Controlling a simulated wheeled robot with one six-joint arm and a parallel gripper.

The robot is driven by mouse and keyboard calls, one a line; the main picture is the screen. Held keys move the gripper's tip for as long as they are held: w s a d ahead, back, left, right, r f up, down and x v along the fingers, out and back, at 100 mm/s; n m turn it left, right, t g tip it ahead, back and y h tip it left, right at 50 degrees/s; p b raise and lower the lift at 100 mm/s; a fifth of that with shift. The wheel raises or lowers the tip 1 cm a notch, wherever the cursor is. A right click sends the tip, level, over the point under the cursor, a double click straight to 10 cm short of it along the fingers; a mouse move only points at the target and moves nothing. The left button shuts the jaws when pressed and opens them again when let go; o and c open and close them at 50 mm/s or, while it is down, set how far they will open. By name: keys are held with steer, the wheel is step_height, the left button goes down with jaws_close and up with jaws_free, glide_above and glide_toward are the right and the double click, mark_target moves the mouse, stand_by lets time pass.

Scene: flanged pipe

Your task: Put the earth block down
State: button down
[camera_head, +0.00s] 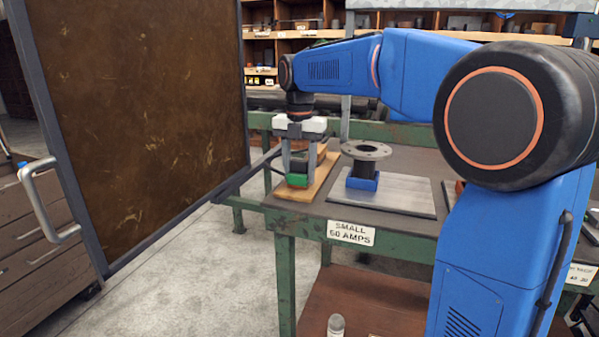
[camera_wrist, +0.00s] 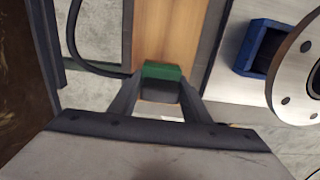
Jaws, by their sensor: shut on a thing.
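The earth block, a small block with a green face (camera_head: 297,179) and a dark grey body, sits between the fingers of my gripper (camera_head: 298,170). In the wrist view, its green part (camera_wrist: 163,71) shows at the fingertips, with both fingers of my gripper (camera_wrist: 159,92) shut against its sides. It is over the wooden board (camera_head: 290,194) at the left end of the bench, near the front edge. I cannot tell whether the block's underside touches the board. The board also shows beneath the block in the wrist view (camera_wrist: 166,35).
Right of the board, a flanged pipe (camera_head: 366,153) stands in a blue holder (camera_head: 362,183) on a grey metal plate (camera_head: 405,198). A dark cable (camera_wrist: 78,50) runs left of the board. A brown screen (camera_head: 140,120) stands left of the green-framed bench (camera_head: 285,270).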

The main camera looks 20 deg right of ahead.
mark_target(299, 160)
steer(key=shift+f, duration=0.1)
steer(key=c, duration=1)
jaws_free()
steer(key=shift+f, duration=0.1)
step_height(299, 160, up, 12)
steer(key=shift+r, duration=0.15)
